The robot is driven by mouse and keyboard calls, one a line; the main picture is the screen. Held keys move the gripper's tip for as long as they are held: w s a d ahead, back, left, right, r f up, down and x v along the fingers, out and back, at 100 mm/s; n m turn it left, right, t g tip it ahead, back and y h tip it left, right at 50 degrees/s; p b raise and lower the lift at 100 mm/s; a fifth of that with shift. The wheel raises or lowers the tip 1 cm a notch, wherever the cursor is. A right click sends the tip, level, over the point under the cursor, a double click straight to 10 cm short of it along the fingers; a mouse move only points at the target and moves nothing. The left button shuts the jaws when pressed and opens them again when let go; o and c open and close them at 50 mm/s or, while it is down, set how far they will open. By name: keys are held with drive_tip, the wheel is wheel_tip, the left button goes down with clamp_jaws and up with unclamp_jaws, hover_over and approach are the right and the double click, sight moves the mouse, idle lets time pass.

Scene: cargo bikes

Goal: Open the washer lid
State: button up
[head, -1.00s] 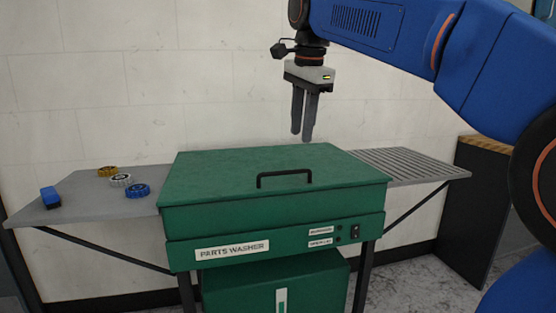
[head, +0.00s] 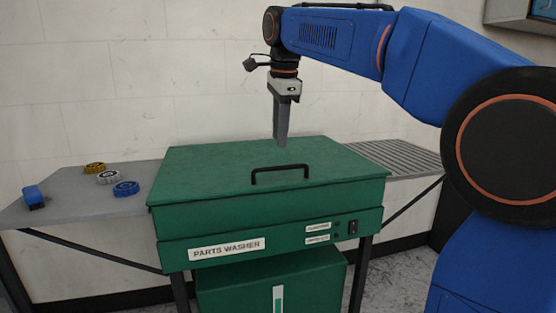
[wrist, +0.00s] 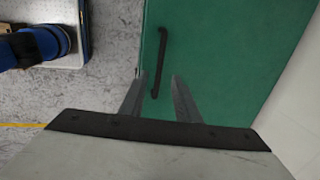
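The green parts washer (head: 262,222) stands in front of me with its flat green lid (head: 215,165) down. A black bar handle (head: 280,170) is on the lid near its front edge. My gripper (head: 281,142) points down above the lid, behind the handle in the head view.
A grey side shelf (head: 75,208) at left holds a yellow ring part (head: 95,168), a white one (head: 108,177), a blue one (head: 126,188) and a blue block (head: 33,196). A ribbed grey shelf (head: 400,160) is at right. A pale wall (head: 90,80) stands behind.

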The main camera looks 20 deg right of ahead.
sight(278, 168)
drive_tip(key=f, duration=0.2)
drive_tip(key=w+f, duration=0.1)
drive_tip(key=f, duration=0.5)
drive_tip(key=shift+w+f, duration=0.15)
drive_tip(key=shift+w, duration=0.2)
clamp_jaws()
